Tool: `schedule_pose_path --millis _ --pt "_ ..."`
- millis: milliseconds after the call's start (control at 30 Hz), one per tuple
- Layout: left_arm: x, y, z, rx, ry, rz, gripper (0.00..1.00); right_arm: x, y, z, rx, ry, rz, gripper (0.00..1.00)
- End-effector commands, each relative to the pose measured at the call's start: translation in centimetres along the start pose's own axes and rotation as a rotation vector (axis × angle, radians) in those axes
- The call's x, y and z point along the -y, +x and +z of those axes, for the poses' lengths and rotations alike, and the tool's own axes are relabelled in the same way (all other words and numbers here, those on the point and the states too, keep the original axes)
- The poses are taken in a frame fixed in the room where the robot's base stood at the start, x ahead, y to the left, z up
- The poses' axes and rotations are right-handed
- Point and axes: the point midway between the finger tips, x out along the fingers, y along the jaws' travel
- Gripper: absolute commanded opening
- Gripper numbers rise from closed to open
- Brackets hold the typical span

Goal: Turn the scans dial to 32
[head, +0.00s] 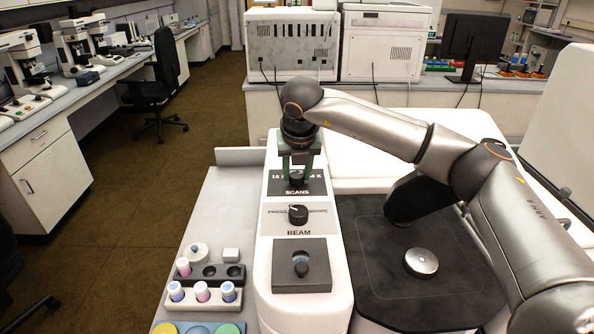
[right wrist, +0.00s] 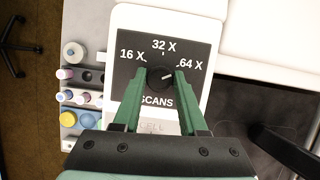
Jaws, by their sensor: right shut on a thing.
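The scans dial (head: 297,177) is a black knob on a dark panel above the word SCANS. In the right wrist view the dial (right wrist: 160,79) sits below the labels 16 X, 32 X and 64 X. Its white mark points right and slightly up, toward the 64 X side rather than at 32 X. My right gripper (head: 298,170) comes down from above with its green fingers on either side of the dial, shut on it. The fingers also show in the right wrist view (right wrist: 160,74). My left gripper is not in view.
A vial rack (head: 205,296) stands to the left. A black stage (head: 380,290) with a silver disc (head: 421,262) lies to the right.

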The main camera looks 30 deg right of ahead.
Motion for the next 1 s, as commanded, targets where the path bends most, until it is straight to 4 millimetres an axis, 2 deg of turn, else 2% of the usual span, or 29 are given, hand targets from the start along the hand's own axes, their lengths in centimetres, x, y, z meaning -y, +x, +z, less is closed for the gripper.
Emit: schedule_pose_path --millis 33,133,567,1000 --pt "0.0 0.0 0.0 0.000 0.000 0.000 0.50 0.0 0.0 0.0 0.000 0.000 0.000 0.11" --pt "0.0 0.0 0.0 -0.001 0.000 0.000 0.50 0.0 0.0 0.0 0.000 0.000 0.000 0.00" --pt "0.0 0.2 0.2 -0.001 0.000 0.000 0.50 0.1 0.0 0.0 0.000 -0.035 0.015 0.00" --pt "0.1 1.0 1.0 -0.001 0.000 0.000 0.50 0.3 0.1 0.1 0.001 -0.324 0.137 0.00"
